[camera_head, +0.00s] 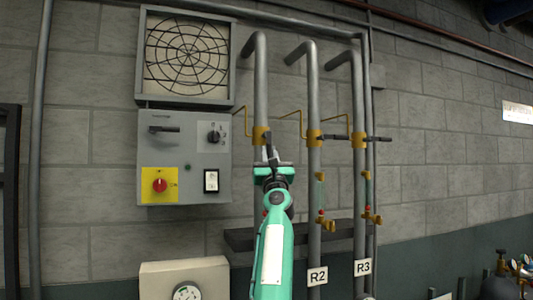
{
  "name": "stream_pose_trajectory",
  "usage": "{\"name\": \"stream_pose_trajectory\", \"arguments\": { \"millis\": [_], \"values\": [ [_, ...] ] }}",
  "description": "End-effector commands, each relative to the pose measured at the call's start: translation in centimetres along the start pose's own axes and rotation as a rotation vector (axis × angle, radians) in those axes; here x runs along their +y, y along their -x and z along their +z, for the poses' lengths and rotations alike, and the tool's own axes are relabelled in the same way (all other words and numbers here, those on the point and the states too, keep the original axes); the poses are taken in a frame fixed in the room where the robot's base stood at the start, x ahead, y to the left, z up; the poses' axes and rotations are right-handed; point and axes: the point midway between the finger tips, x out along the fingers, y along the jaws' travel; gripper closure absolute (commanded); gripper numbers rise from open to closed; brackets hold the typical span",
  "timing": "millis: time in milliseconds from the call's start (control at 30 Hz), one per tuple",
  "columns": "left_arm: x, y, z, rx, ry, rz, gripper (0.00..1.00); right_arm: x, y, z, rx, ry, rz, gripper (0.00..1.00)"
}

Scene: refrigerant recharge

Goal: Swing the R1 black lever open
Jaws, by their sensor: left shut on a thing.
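The leftmost vertical pipe (260,85) has a yellow valve body (261,135). Its R1 black lever (267,143) shows just above my gripper, pointing down and toward me. My left gripper (270,160) is shut on this lever, in front of the pipe. The fingers and my green arm hide most of the lever and the lower pipe, and no R1 label is visible. My right gripper is not in view.
The R2 pipe (313,90) and R3 pipe (358,92) stand close on the right, with black levers (330,136) (378,139) sticking out sideways. A grey control box (184,190) with a fan grille above is left. Gas cylinders (501,285) stand at lower right.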

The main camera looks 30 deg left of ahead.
Motion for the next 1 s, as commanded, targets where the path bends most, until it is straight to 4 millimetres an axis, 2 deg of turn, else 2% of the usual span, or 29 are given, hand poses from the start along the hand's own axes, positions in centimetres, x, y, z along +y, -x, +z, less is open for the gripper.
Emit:
{"name": "stream_pose_trajectory", "arguments": {
  "millis": [567, 600, 700, 1000],
  "values": [
    [-0.13, -0.10, -0.05, 0.005, -0.022, -0.020, 1.00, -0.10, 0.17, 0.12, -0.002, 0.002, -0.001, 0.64],
    [-0.13, -0.10, -0.05, 0.005, -0.022, -0.020, 0.81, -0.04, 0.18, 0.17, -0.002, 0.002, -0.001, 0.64],
    [-0.13, -0.11, -0.04, 0.005, -0.022, -0.020, 0.61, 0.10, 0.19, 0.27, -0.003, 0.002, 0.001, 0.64],
    [-0.15, -0.03, -0.05, 0.006, -0.020, -0.020, 0.61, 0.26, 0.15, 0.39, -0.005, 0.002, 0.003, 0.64]
  ]
}}
